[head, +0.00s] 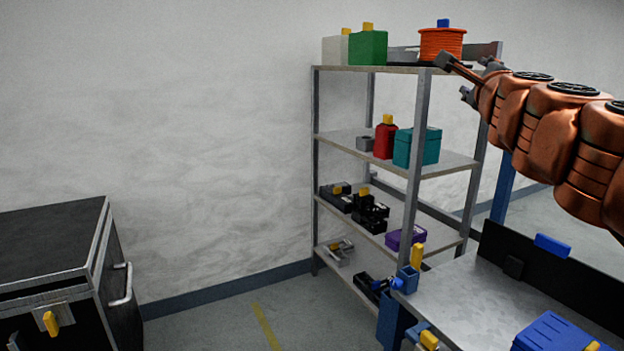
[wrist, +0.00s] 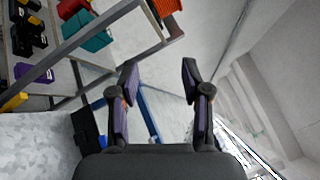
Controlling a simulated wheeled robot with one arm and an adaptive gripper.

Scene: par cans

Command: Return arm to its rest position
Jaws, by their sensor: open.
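My copper-coloured arm (head: 560,125) reaches in from the right edge of the head view, above the workbench. My gripper (head: 456,80) is at its left end, in front of the top right of the shelf rack. In the wrist view my gripper (wrist: 158,82) has its two dark fingers spread apart with nothing between them. Past the fingers are the pale wall and a blue post. The arm's base end is out of view.
A metal shelf rack (head: 415,150) holds a green box (head: 368,48), an orange spool (head: 441,45) and a teal box (head: 417,147). A grey workbench (head: 490,300) with a blue case (head: 560,333) is below my arm. A black flight case (head: 50,250) stands left.

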